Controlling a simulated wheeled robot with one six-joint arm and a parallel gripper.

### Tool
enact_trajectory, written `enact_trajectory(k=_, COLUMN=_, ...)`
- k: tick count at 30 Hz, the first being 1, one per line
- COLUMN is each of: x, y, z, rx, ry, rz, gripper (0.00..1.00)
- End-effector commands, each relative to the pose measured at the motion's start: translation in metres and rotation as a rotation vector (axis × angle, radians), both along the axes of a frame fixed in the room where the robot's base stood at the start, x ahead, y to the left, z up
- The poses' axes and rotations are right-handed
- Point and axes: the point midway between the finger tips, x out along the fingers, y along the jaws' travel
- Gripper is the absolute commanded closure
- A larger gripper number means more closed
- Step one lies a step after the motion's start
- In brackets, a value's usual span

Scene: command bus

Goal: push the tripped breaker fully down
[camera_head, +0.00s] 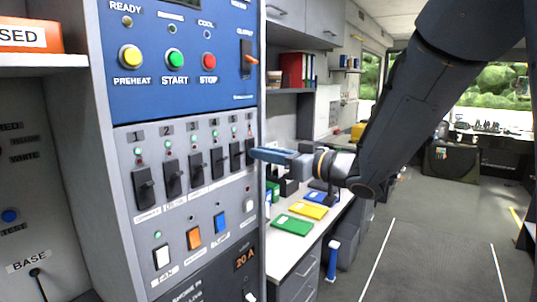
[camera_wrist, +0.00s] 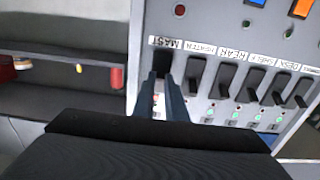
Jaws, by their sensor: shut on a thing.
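A row of several black breakers runs across the grey panel (camera_head: 190,140) in the head view, with numbers and small lamps above them. My gripper (camera_head: 258,154) reaches in from the right to the breaker at the row's right end. In the wrist view the panel appears upside down. There my gripper's two dark fingers (camera_wrist: 163,84) are shut on the black end breaker (camera_wrist: 163,60), next to a label that reads MAST. The fingers hide part of this breaker and its lamp, so its exact lever position is hard to tell.
The neighbouring breaker (camera_wrist: 193,74) is close beside the fingers, with others in line beyond it. Coloured rocker switches (camera_head: 193,238) sit below the row. A blue panel (camera_head: 180,85) with buttons is above. A counter (camera_head: 300,245) with coloured folders stands at the right.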

Motion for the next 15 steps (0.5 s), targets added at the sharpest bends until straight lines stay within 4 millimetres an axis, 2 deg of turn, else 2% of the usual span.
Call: enact_trajectory(k=15, x=0.001, y=0.002, z=-0.014, rx=0.133, ry=-0.101, rz=0.005, gripper=1.00)
